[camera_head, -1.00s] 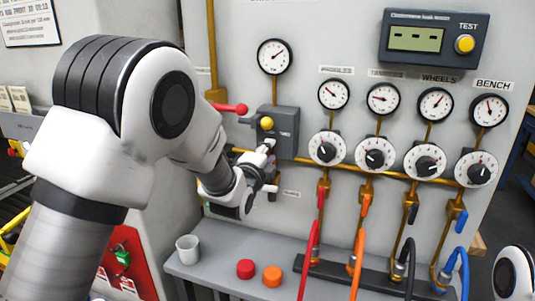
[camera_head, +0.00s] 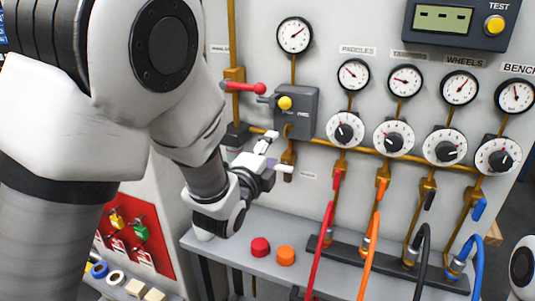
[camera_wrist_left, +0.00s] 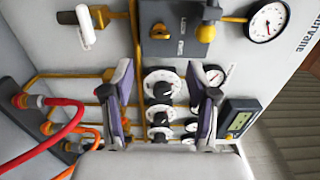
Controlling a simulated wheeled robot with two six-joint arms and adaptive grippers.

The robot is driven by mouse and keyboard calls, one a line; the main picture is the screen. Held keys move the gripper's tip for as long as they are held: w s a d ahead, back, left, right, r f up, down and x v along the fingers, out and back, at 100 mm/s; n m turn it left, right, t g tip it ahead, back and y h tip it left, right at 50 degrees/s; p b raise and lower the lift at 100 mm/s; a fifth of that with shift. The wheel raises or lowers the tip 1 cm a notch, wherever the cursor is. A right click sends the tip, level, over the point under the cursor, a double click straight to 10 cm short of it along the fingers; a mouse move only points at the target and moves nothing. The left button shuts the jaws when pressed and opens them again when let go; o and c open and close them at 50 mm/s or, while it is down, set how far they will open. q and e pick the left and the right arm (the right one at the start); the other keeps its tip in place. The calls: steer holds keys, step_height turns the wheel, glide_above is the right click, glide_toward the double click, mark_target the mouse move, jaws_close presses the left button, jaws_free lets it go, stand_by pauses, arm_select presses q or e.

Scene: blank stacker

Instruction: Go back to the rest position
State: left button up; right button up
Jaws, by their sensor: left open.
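My left gripper (camera_head: 270,158) is in front of the grey panel, below and left of the grey valve box (camera_head: 298,112) with its yellow knob (camera_head: 285,103). In the left wrist view my left gripper (camera_wrist_left: 163,95) has its two fingers wide apart with nothing between them. The dials (camera_wrist_left: 160,85) show behind the gap. My right gripper is not in view; only a white, rounded part of my body shows at the lower right edge of the head view.
A red lever (camera_head: 245,87) sticks out left of the valve box. A shelf (camera_head: 225,256) below carries a red cap (camera_head: 260,247) and an orange cap (camera_head: 286,256). Red, orange, black and blue hoses (camera_head: 372,255) hang at the right. A gauge display (camera_head: 457,20) is above.

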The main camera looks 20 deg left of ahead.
arm_select(q)
steer(key=shift+s, duration=0.7)
steer(key=shift+f, duration=0.15)
steer(key=s+a+f+n+g, duration=0.1)
steer(key=s+f+g, duration=0.2)
steer(key=f, duration=0.8)
steer(key=s+a+f+n+g, duration=0.1)
steer(key=s+f+g, duration=0.25)
steer(key=f, duration=0.75)
steer(key=s+a+f+n+g, duration=0.15)
steer(key=s+f, duration=0.25)
steer(key=f, duration=0.8)
steer(key=s+f+n+g, duration=0.5)
steer(key=s+n, duration=0.3)
steer(key=s, duration=0.3)
steer(key=s+f+n+g, duration=0.5)
steer(key=s+f+n, duration=0.2)
steer(key=s, duration=0.5)
steer(key=shift+a+f+n+y, duration=0.2)
steer(key=shift+a+n+y, duration=0.15)
steer(key=shift+a, duration=0.1)
